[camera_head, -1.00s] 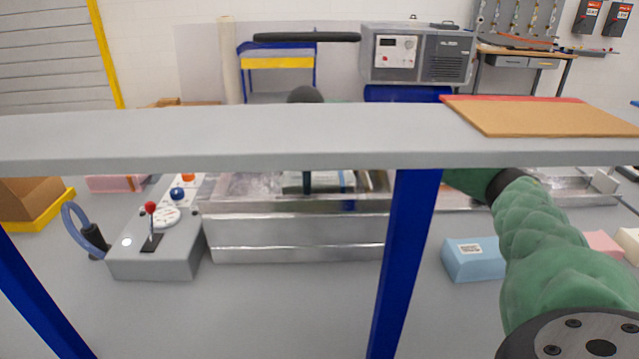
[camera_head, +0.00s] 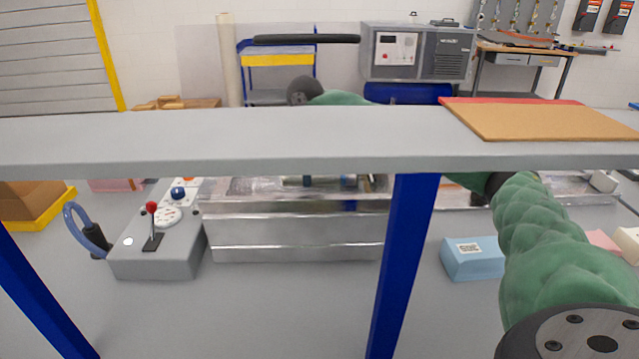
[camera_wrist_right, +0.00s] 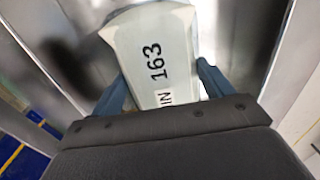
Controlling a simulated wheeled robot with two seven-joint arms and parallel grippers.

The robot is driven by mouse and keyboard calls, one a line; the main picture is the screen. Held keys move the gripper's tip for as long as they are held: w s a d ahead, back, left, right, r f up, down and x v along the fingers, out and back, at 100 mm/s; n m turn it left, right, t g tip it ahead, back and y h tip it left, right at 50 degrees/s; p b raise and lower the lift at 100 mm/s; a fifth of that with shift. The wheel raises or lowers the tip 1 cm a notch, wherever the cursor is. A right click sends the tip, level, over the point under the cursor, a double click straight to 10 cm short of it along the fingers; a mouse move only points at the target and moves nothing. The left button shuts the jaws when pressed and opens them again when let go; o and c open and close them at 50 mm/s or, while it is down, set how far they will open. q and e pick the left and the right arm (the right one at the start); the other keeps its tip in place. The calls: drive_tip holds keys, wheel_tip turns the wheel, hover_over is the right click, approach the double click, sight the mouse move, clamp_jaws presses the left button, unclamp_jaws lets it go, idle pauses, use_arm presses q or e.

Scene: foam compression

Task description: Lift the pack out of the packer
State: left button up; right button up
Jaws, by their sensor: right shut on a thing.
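The packer (camera_head: 295,238) is a long shiny metal trough behind the shelf in the head view. Metal walls of the packer show on both sides of the pack in the wrist view. My left gripper is not in view.
A grey shelf board (camera_head: 250,138) with blue posts (camera_head: 402,260) crosses in front of the packer. A control box (camera_head: 155,262) with a red-knobbed lever stands left of it. A light blue foam block (camera_head: 472,262) lies to the right. The front tabletop is mostly clear.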

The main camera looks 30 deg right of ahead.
drive_tip(key=shift+r+p, duration=0.8)
drive_tip(key=shift+r, duration=1.4)
drive_tip(key=shift+r, duration=0.1)
drive_tip(key=shift+r+p, duration=1.05)
drive_tip(key=shift+r, duration=1.3)
